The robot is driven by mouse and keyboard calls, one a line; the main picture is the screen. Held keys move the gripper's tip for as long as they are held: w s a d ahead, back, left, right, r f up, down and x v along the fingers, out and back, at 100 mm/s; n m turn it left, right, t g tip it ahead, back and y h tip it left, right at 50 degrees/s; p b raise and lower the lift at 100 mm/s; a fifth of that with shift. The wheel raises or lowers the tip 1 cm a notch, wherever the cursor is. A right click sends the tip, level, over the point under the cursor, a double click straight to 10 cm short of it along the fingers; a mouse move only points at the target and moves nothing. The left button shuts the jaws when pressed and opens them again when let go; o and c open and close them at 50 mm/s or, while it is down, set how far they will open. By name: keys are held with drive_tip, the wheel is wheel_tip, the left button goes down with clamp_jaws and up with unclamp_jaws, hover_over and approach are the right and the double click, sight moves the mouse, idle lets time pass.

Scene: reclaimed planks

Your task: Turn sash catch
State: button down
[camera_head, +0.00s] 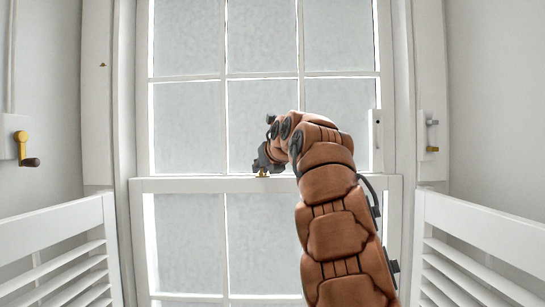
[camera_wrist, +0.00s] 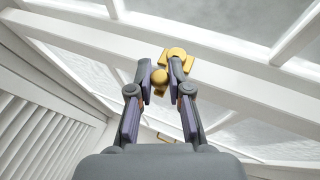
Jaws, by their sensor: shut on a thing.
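The sash catch is a small brass fitting (camera_head: 262,174) on the white meeting rail of the sash window. In the wrist view it shows as a yellow rounded knob (camera_wrist: 160,77) with a larger yellow part (camera_wrist: 178,58) behind it, against the rail. My gripper (camera_head: 263,163) is at the rail, right over the catch. In the wrist view my gripper (camera_wrist: 160,88) has its two fingers on either side of the knob, shut on it. My gripper hides much of the catch in the head view.
White louvred shutters stand at left (camera_head: 62,245) and right (camera_head: 475,245), flanking the window. A brass crank handle (camera_head: 22,148) is on the left wall, and a small metal latch (camera_head: 431,135) is on the right frame. My arm crosses the lower sash.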

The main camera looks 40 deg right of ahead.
drive_tip(key=shift+a+r+m+h+p, duration=0.15)
drive_tip(key=shift+m+h+p, duration=0.3)
drive_tip(key=shift+p, duration=0.3)
drive_tip(key=shift+w+f+m+g+h+p, duration=0.15)
drive_tip(key=shift+f+m+g+h+p, duration=0.1)
drive_tip(key=shift+f+g+p, duration=0.05)
drive_tip(key=c, duration=1.1)
unclamp_jaws()
drive_tip(key=shift+w, duration=0.1)
drive_tip(key=shift+r, duration=0.1)
drive_tip(key=v, duration=1.2)
drive_tip(key=shift+a, duration=0.15)
drive_tip(key=shift+f, duration=0.2)
